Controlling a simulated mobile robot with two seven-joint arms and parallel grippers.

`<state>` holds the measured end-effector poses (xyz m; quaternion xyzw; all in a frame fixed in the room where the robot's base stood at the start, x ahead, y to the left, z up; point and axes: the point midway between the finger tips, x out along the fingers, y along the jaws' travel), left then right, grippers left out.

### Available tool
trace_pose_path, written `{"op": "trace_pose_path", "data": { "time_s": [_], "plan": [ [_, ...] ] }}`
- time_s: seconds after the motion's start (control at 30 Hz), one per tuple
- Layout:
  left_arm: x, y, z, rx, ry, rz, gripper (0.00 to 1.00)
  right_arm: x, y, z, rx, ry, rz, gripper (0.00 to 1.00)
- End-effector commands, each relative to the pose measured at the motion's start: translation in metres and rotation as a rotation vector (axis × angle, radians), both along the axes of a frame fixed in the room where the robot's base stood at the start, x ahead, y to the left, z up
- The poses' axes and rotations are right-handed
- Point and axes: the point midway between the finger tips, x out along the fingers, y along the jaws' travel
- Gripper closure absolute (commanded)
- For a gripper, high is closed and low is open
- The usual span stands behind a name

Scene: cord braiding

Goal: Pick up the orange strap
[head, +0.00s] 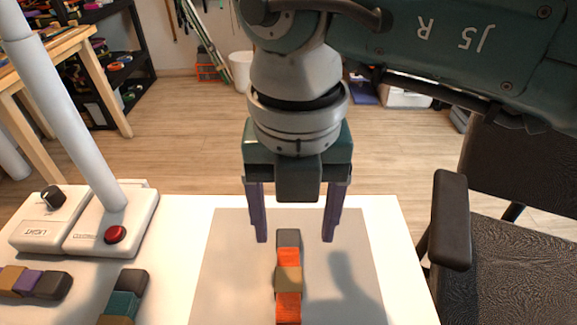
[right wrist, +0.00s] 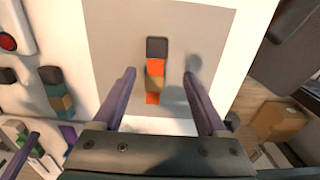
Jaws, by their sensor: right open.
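The orange strap (head: 288,257) lies on the grey mat (head: 225,270), running towards the bottom edge of the head view. It has a dark grey end, orange parts and a tan band across it. It also shows in the right wrist view (right wrist: 155,68), between the fingers in the picture. My right gripper (head: 295,240) is open and empty, pointing down above the strap, with one purple finger on each side. The strap's near end runs out of the head view. My left gripper is not in view.
A teal strap (head: 124,303) with a dark end and a tan, purple and dark strap (head: 35,282) lie at the left on the white table (head: 172,240). Control boxes (head: 110,222) and a pale pole stand behind them. A black chair (head: 520,240) is at the right.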

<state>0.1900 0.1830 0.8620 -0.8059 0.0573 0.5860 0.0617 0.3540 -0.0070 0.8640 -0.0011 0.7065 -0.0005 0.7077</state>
Motion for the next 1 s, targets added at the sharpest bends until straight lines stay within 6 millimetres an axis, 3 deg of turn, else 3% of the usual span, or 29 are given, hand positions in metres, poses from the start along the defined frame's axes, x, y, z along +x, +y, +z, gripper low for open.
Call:
{"op": "trace_pose_path", "data": {
  "time_s": [0.27, 0.57, 1.0],
  "plan": [
    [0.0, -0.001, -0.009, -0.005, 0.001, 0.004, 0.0, -0.01, 0.006, -0.043, 0.001, 0.003, -0.002, 0.25],
    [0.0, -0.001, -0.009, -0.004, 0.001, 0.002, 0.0, -0.009, 0.006, -0.047, 0.002, 0.0, 0.001, 0.25],
    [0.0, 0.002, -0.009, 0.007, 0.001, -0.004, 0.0, -0.009, 0.006, -0.047, 0.002, 0.001, 0.0, 0.73]
  ]
}}
